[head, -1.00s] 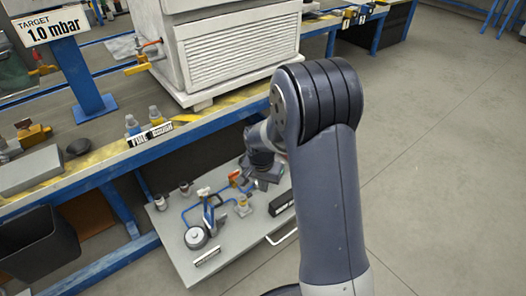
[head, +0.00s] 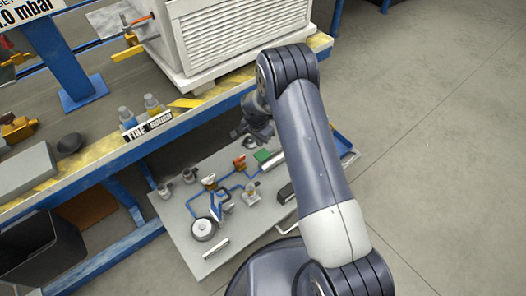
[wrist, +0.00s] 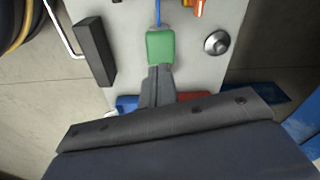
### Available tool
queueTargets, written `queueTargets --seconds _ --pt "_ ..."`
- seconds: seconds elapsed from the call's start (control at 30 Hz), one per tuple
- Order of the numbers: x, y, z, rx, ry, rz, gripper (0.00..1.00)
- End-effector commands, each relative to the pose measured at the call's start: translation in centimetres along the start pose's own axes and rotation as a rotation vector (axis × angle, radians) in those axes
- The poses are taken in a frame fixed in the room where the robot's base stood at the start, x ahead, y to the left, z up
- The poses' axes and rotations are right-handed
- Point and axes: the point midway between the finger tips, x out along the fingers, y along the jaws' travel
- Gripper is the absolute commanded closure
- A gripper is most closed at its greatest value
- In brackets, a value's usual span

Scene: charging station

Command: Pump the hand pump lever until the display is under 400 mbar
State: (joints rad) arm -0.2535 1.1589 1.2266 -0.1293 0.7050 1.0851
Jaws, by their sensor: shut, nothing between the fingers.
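My gripper (head: 257,130) is over the far end of a grey pull-out board (head: 178,215) carrying blue tubing and fittings. In the wrist view my gripper (wrist: 160,72) is shut and empty, its tips at the near edge of a green block (wrist: 160,46). I cannot tell whether they touch. The green block also shows in the head view (head: 263,156), beside a silver cylinder (head: 272,166). A blue line runs into it. It may belong to the hand pump; I cannot make out a lever for certain. No pressure reading is legible on any display.
A black bar (wrist: 94,50) and a round silver knob (wrist: 216,42) flank the green block. The workbench edge (head: 85,165) runs above the board. A large white cabinet (head: 235,38) stands on the bench. Open floor lies right.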

Motion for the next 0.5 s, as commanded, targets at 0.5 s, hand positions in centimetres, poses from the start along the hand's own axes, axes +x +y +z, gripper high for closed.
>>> queueTargets --seconds 0.5 --pt "2.8 0.1 0.0 0.000 -0.001 0.001 1.00"
